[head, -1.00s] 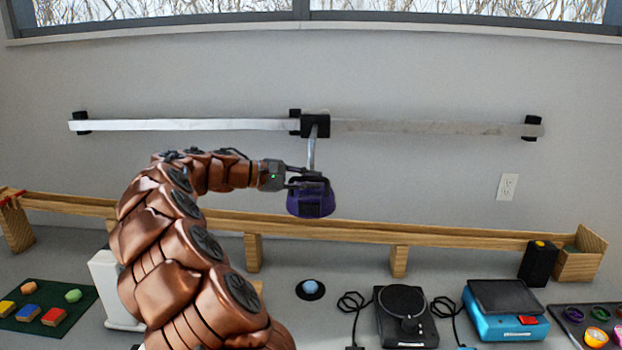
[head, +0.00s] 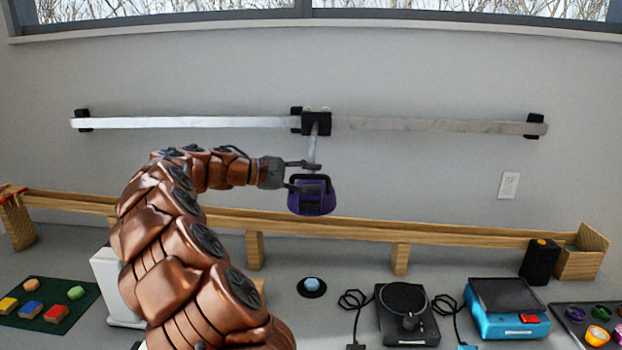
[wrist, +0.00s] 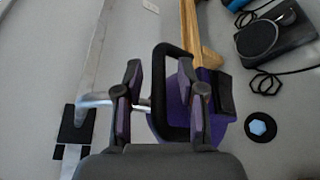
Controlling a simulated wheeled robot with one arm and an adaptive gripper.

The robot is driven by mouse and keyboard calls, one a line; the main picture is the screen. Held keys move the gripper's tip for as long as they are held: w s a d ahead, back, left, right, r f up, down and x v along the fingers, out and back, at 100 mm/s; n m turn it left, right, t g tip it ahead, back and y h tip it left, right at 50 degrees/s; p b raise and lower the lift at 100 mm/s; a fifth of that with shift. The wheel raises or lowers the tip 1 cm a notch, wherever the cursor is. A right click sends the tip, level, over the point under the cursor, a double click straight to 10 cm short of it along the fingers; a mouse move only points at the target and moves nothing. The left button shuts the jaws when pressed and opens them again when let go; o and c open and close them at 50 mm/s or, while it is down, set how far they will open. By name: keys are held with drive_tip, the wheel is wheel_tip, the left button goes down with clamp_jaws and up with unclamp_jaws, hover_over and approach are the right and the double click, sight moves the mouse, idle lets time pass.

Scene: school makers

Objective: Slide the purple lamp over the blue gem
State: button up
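The purple lamp (head: 312,204) hangs on a metal stem from a black slider (head: 316,123) on the wall rail. In the head view it is above the blue gem (head: 312,284) in the picture, nearly in line with it. The gem sits on a round black pad (head: 312,293) on the table; it also shows in the wrist view (wrist: 258,127). My gripper (head: 303,175) is at the lamp's upper left. In the wrist view its fingers (wrist: 160,105) are spread, with the lamp's black loop handle (wrist: 158,75) between them and a gap beside it.
The wall rail (head: 200,122) runs on both sides of the slider. A long wooden track (head: 330,226) crosses behind the gem. A black turntable device (head: 405,315) and a blue scale (head: 505,315) stand right of the gem. A green mat (head: 70,290) with colored blocks lies left.

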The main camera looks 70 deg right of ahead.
drive_tip(key=v, duration=1.1)
drive_tip(key=shift+w+a, duration=0.15)
drive_tip(key=shift+w, duration=0.25)
drive_tip(key=shift+r, duration=0.15)
drive_tip(key=s+a+f+n+t+y, duration=0.1)
drive_tip(key=s+a+f+t+y, duration=0.2)
drive_tip(key=a+f, duration=0.4)
drive_tip(key=s+a+f+n+t+y, duration=0.2)
drive_tip(key=a+f, duration=0.6)
drive_tip(key=a, duration=1.8)
drive_tip(key=s+a+f+n+t+y, duration=0.1)
drive_tip(key=s+a+f+t+y, duration=0.3)
drive_tip(key=a, duration=1.2)
wheel_tip(320, 180, down, 4)
drive_tip(key=shift+s+a+f+n+t, duration=0.1)
drive_tip(key=shift+s+a+n+t, duration=0.25)
drive_tip(key=shift+t, duration=0.65)
drive_tip(key=shift+d, duration=0.15)
